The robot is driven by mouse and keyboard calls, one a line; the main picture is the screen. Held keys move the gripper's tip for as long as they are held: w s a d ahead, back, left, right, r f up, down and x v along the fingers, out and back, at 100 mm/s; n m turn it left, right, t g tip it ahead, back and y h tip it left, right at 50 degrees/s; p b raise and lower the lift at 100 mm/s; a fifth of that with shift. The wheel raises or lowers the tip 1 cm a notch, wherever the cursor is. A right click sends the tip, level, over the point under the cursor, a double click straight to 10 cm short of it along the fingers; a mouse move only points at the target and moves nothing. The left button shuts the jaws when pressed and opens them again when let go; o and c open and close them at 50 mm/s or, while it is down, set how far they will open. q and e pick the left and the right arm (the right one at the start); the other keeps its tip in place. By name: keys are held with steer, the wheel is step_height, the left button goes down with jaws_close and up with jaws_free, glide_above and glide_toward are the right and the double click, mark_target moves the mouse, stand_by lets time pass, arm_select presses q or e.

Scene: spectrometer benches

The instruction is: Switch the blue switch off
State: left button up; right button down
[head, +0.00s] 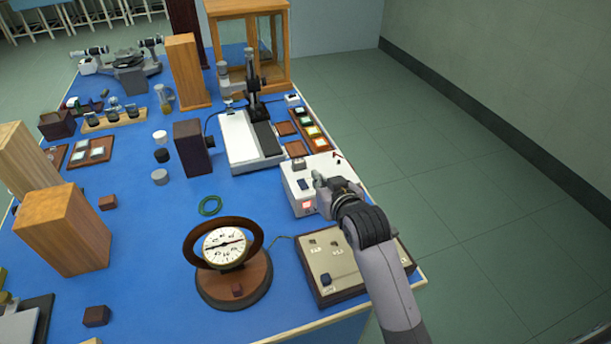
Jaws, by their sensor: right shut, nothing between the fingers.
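A white box (311,168) stands near the right edge of the blue bench. A small dark blue switch (304,184) sits on its top, and a red-lit patch (307,205) shows on its front. Whether the switch is tipped to on or off is too small to tell. My right gripper (319,179) is shut and empty, just right of the blue switch and over the box. I cannot tell whether its tips touch the box or switch. It hides part of the box's right side. My left gripper is not in view.
A beige control panel (337,248) with a dark knob lies under my right forearm. A round dial instrument (224,246) on a wooden base stands left of it. Behind the box are small coloured trays (312,130) and a microscope-like stand (252,140). Bare blue bench (150,235) lies left.

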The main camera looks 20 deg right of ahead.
steer(key=p, duration=0.2)
glide_above(306, 188)
step_height(306, 188, down, 4)
steer(key=shift+r, duration=0.1)
step_height(306, 188, down, 3)
steer(key=shift+s+r, duration=0.15)
steer(key=shift+r, duration=0.05)
steer(key=shift+s+f, duration=0.15)
steer(key=shift+f, duration=0.6)
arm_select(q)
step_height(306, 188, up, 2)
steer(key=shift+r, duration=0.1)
arm_select(e)
steer(key=shift+f, duration=0.1)
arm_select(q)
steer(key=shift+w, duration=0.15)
